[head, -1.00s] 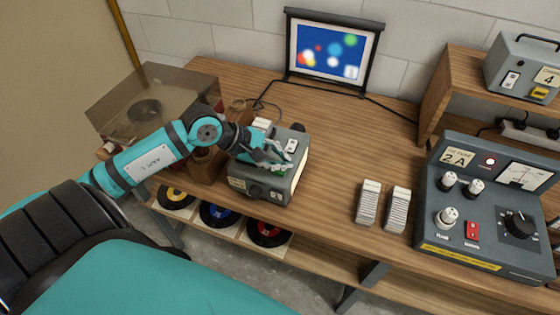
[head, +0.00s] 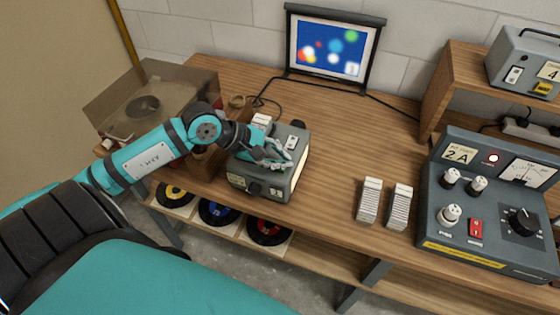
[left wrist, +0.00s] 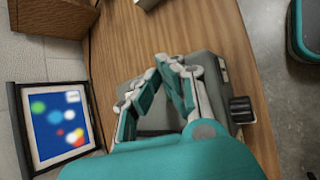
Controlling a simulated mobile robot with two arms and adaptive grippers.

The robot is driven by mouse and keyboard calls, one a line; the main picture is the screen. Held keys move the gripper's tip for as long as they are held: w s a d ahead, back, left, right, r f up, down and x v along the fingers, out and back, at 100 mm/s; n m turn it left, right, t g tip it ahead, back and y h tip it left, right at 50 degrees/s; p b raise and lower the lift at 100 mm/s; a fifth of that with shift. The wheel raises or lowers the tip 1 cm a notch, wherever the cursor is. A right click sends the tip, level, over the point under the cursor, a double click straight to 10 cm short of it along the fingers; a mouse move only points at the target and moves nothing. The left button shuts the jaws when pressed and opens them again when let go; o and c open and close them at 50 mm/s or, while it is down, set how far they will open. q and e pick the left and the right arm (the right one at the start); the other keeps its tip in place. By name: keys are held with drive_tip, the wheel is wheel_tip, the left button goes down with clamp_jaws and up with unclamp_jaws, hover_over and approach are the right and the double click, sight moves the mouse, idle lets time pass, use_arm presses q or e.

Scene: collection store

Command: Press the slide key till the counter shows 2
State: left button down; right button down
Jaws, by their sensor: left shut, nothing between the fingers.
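The grey slide projector (head: 287,183) stands on the wooden bench. My left gripper (head: 279,163) is shut and empty, right over the projector's top, and it hides the slide key. I cannot tell from the picture whether the fingertips touch the key. In the left wrist view the fingers (left wrist: 160,80) lie over the grey projector body (left wrist: 208,68). The projection screen (head: 331,47) at the back shows coloured dots on blue, with a small pale counter patch (head: 353,69) at its lower right; its digit is too small to read surely. My right gripper is out of view.
Two white ribbed slide stacks (head: 369,200) stand right of the projector. A grey control panel (head: 485,220) with knobs and a meter is at the right. A clear-lidded turntable (head: 142,105) is at the left. Bare bench (head: 330,135) lies between.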

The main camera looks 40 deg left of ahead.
use_arm(q)
drive_tip(key=shift+f+b, duration=0.45)
drive_tip(key=shift+b, duration=0.15)
idle(0.7)
drive_tip(key=shift+r, duration=0.15)
idle(0.3)
drive_tip(key=shift+r+p, duration=0.3)
drive_tip(key=shift+r, duration=0.45)
drive_tip(key=shift+r+p, duration=1.1)
drive_tip(key=shift+r, duration=1.4)
